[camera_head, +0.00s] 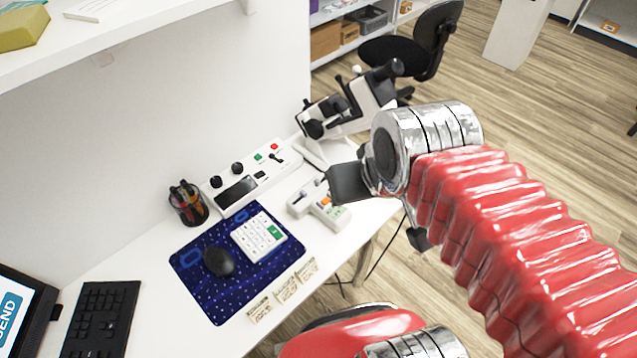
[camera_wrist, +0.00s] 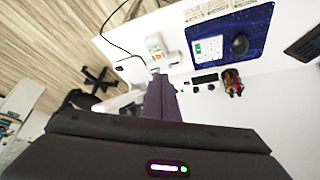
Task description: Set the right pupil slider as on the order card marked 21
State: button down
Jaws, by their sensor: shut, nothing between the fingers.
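A small white slider box (camera_head: 320,204) with dark levers, an orange button and a green patch stands near the right end of the desk. It also shows in the wrist view (camera_wrist: 157,46), just beyond my fingertips. I cannot tell which lever is the right pupil slider, nor its setting. My gripper (camera_wrist: 160,76) is shut and empty. In the head view its dark body hangs by the box's upper right side; contact cannot be told. Small order cards (camera_head: 287,289) lie along the desk's front edge; their marks are too small to read, so I cannot pick out 21.
A white console (camera_head: 252,178) with knobs, a display and coloured buttons stands behind the box. A white keypad (camera_head: 259,236) and a black mouse (camera_head: 218,261) lie on a blue mat (camera_head: 222,305). A pen cup (camera_head: 187,203) and a black-and-white instrument (camera_head: 345,105) stand nearby.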

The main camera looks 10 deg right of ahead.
jog(key=c, duration=2.5)
grip_release()
jog(key=o, duration=0.3)
jog(key=shift+w+f, duration=0.1)
jog(key=shift+f, duration=0.15)
jog(key=o, duration=0.5)
jog(key=w+f, duration=0.1)
jog(key=w+f+g, duration=0.1)
jog(key=shift+w+f+g, duration=0.1)
jog(key=shift+f+g, duration=0.2)
jog(key=shift+f, duration=0.1)
jog(key=m+g, duration=0.4)
jog(key=m, duration=0.8)
send_over(318, 180)
notch_tip(318, 180, down, 7)
jog(key=shift+f, duration=0.2)
notch_tip(318, 180, down, 14)
jog(key=shift+r, duration=0.1)
